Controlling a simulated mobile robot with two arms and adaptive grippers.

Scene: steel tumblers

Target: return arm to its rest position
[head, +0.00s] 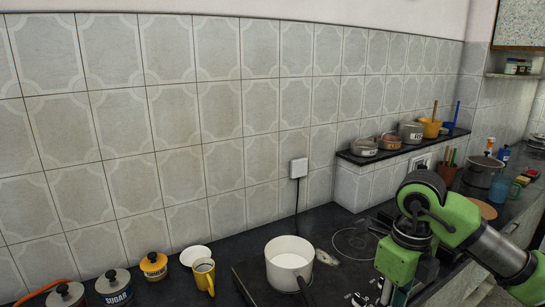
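My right arm comes in from the right, with green and black links and a silver section. It is bent over the counter (215,285) at the stove. My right gripper (387,293) points down at the bottom edge of the head view, partly cut off, so its opening is unclear. No object can be made out in it. My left arm and gripper are not in view. No steel tumbler can be clearly made out.
A white pot (289,262) stands on the stove left of my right gripper. A yellow mug (204,275), a white bowl (195,255) and several lidded jars (114,287) stand further left. A raised shelf (395,152) with bowls and a steel pot (482,171) are behind and right.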

